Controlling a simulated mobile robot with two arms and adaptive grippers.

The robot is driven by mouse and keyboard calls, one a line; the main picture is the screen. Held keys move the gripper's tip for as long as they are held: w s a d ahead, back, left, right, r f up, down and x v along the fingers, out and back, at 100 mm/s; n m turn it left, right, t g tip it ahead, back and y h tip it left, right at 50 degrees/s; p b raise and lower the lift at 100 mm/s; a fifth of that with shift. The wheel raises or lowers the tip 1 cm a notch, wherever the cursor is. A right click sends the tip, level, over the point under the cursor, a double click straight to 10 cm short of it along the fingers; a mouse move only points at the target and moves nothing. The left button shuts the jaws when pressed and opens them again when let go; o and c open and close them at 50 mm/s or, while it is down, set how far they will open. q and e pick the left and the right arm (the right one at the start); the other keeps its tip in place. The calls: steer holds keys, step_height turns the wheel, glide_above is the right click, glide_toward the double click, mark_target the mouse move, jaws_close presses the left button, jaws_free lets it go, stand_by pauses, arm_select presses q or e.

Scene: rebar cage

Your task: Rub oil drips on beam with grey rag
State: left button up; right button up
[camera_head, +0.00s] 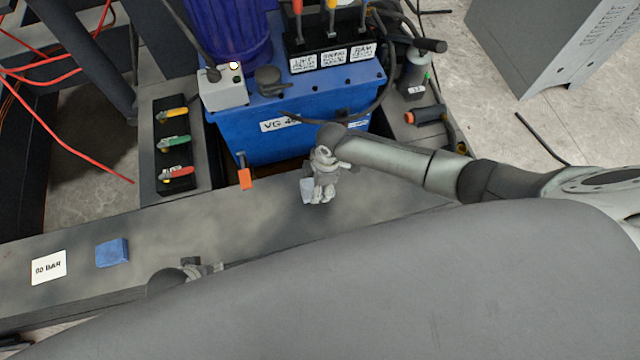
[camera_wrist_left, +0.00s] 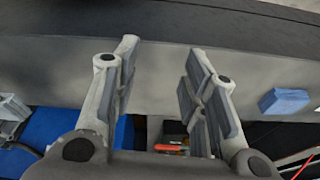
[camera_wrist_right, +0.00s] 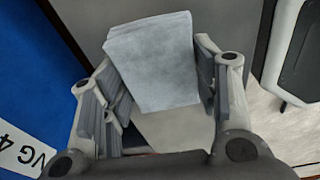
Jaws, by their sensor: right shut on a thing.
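The grey rag (camera_wrist_right: 152,62) is a pale, flat folded cloth between the fingers of my right gripper (camera_wrist_right: 150,75). In the head view my right gripper (camera_head: 322,190) is shut on the rag (camera_head: 307,190), over the beam beside the blue tank. The dark grey beam (camera_head: 225,215) runs across the picture with faint darker smudges; I cannot make out distinct oil drips. My left gripper (camera_wrist_left: 158,62) is open and empty in the left wrist view. In the head view my left gripper (camera_head: 200,266) is mostly hidden at the beam's near edge.
A blue folded cloth or pad (camera_head: 112,252) and a white "BAR" label (camera_head: 48,267) lie on the beam's left part. The blue tank (camera_head: 285,120) stands behind it, with an orange-tipped handle (camera_head: 245,178) nearby.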

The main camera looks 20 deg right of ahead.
steer(key=shift+r+p, duration=0.85)
arm_select(q)
steer(key=s+f+p, duration=0.1)
steer(key=s+f, duration=0.3)
steer(key=f, duration=0.7)
steer(key=shift+s+g, duration=0.15)
steer(key=shift+g, duration=0.15)
arm_select(e)
steer(key=shift+r, duration=0.65)
arm_select(q)
steer(key=shift+a, duration=0.1)
arm_select(e)
steer(key=shift+r, duration=0.1)
